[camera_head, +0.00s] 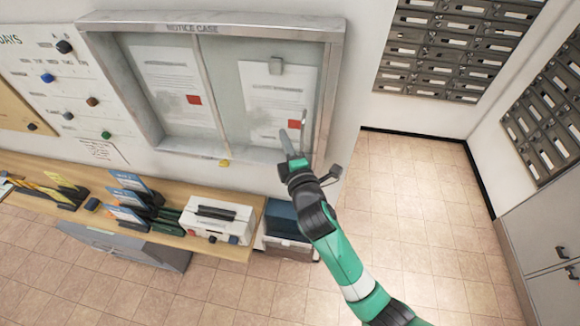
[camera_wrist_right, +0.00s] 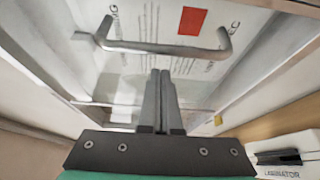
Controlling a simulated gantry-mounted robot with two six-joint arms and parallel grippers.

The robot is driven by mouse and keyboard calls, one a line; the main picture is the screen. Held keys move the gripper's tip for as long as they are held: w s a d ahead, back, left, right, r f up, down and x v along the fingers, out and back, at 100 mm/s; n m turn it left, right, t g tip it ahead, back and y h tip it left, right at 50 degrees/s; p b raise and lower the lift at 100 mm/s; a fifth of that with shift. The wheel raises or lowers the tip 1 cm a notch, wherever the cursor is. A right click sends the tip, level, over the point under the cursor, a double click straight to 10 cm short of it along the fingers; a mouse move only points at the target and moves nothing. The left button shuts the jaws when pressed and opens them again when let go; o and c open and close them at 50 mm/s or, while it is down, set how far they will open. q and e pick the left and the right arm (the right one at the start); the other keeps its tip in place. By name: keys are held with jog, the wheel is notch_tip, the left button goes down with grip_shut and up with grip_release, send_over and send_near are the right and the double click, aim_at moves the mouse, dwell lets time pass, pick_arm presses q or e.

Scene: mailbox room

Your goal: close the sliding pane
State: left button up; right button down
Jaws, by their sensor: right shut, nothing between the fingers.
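The notice case (camera_head: 205,25) hangs on the wall with a grey metal frame. Behind its front are two white papers, each with a red square. A vertical strip (camera_head: 204,80) divides the front; I cannot tell exactly where the sliding pane's edges lie. A bar handle (camera_head: 303,128) shows near the case's lower right; in the right wrist view it is a curved metal bar (camera_wrist_right: 160,47). My right gripper (camera_head: 285,138) is shut and empty beside the handle; in the wrist view its fingertips (camera_wrist_right: 160,74) are just below the bar. Contact is unclear. My left gripper is out of view.
A wooden shelf (camera_head: 245,245) below the case holds a white laminator (camera_head: 215,217), leaflet racks (camera_head: 130,195) and pens. A board with magnets (camera_head: 60,80) is at the left. Metal mailboxes (camera_head: 450,45) are at the right. The tiled floor between is clear.

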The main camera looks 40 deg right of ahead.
jog(key=v, duration=1)
jog(key=shift+a, duration=0.15)
notch_tip(320, 180, up, 29)
jog(key=m+t+p, duration=0.4)
jog(key=m+t, duration=0.1)
jog(key=s+a+r+m+t+y, duration=0.2)
jog(key=s+a+r+m+y, duration=0.1)
jog(key=r, duration=0.5)
jog(key=s+a+r+m+t+y, duration=0.3)
jog(key=s+r+m+y, duration=0.2)
jog(key=r, duration=0.3)
jog(key=shift+s+a+p, duration=0.35)
jog(key=shift+s+p, duration=0.05)
jog(key=shift+s, duration=0.5)
